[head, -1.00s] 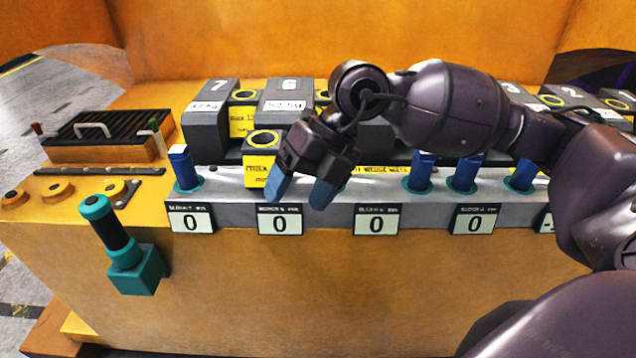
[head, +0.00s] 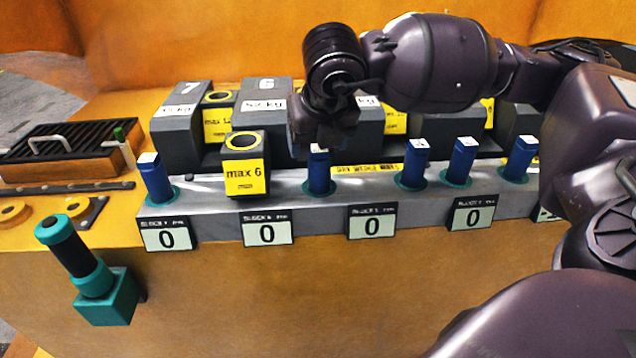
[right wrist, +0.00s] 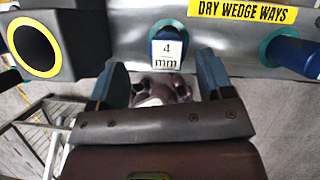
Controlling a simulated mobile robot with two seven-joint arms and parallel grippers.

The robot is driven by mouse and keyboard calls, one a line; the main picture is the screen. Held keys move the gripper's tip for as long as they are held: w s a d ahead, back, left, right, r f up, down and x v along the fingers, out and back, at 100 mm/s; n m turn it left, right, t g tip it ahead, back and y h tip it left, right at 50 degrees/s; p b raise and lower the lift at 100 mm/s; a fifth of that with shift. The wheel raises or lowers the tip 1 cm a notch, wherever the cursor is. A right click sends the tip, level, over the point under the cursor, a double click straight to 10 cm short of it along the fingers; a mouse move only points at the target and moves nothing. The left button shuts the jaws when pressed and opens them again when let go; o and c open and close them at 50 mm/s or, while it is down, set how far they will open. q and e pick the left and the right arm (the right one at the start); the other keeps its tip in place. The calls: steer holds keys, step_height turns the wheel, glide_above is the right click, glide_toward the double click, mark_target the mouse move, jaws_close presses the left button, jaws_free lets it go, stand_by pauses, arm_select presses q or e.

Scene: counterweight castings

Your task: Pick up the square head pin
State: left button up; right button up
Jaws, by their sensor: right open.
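Several blue pins with pale tops stand upright in teal collars along the grey rail (head: 205,205). One pin (head: 319,172) is just below my right gripper (head: 318,142) in the head view. In the right wrist view, a pin with a white squarish top marked "4 mm" (right wrist: 167,47) lies beyond the gap between the open blue fingers of my right gripper (right wrist: 162,64). No contact shows. Other pins stand at the left (head: 156,178) and right (head: 415,165). I cannot tell which pin the task names. My left gripper is out of view.
A "max 6" block (head: 245,172) stands left of the near pin. Grey numbered weights (head: 180,138) stand behind the rail. Counter plates (head: 167,235) line its front. A teal-and-black handle (head: 75,250) stands out at front left. A slatted tray (head: 50,150) is at far left.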

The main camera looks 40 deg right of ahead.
mark_target(319, 183)
steer(key=shift+d+x, duration=0.2)
steer(key=shift+x, duration=1.15)
steer(key=shift+d+x, duration=0.2)
steer(key=shift+x, duration=1.1)
steer(key=shift+s, duration=0.1)
jaws_close()
